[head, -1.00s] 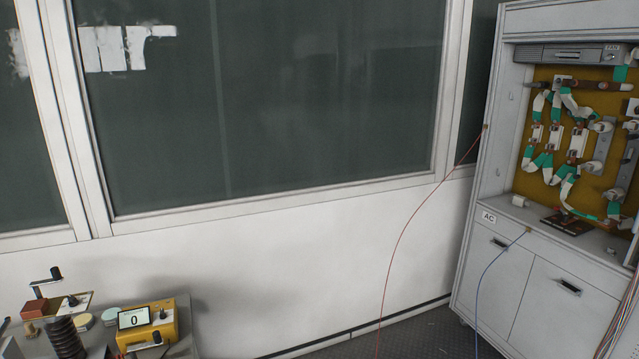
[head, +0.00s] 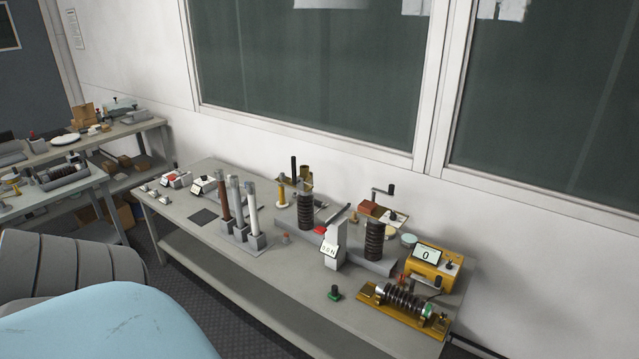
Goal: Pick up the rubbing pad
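I cannot tell for sure which item is the rubbing pad. A small block with a green base and a dark knob (head: 334,293) sits near the front edge of the long grey workbench (head: 285,300). Neither of my grippers is in the head view.
A yellow meter (head: 432,268) reading 0 stands at the bench's right end, behind a coil on a yellow base (head: 405,303). A white "60N" block (head: 334,245) and upright dark springs crowd the middle. Cluttered shelves (head: 75,145) stand at the left.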

